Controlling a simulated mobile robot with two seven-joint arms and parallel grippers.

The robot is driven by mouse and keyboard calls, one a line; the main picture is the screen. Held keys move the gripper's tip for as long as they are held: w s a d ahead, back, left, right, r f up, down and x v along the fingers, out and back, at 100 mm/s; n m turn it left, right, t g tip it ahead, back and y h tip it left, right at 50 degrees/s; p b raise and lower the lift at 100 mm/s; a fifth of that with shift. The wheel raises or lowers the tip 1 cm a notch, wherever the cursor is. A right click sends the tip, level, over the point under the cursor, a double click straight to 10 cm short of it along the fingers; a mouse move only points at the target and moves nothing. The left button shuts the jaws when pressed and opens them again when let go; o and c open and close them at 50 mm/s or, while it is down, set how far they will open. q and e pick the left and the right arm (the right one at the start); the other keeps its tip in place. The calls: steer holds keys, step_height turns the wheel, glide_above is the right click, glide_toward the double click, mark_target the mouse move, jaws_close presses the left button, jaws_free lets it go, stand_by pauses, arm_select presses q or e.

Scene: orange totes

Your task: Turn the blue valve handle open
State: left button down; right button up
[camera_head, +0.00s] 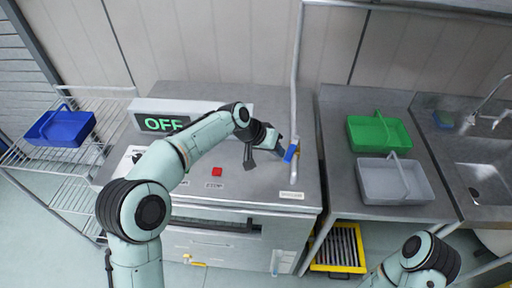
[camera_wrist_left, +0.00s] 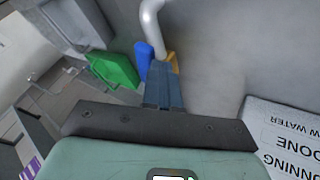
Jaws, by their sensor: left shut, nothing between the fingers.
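The blue valve handle (camera_head: 290,153) is on the vertical grey pipe (camera_head: 295,100) at the right side of the steel counter. My left gripper (camera_head: 277,146) is shut and empty, with its fingertips just left of the handle. In the left wrist view the closed fingers (camera_wrist_left: 162,75) point at the blue handle (camera_wrist_left: 143,57), which shows left of the fingertips. A yellow part (camera_wrist_left: 173,62) shows on their other side. I cannot tell whether the fingers touch the handle. My right gripper is out of view; only part of the right arm shows at the lower right.
A sign reading OFF (camera_head: 165,122) stands at the back of the counter, and a red button (camera_head: 217,171) is in front. A green basket (camera_head: 379,134) and a grey basket (camera_head: 397,183) sit right of the pipe. A blue basket (camera_head: 60,128) is on the left rack.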

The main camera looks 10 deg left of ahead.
mark_target(290, 158)
arm_select(q)
steer(key=shift+s+d, duration=0.35)
steer(key=shift+d, duration=0.45)
steer(key=shift+s+d, duration=0.25)
steer(key=shift+d, duration=0.4)
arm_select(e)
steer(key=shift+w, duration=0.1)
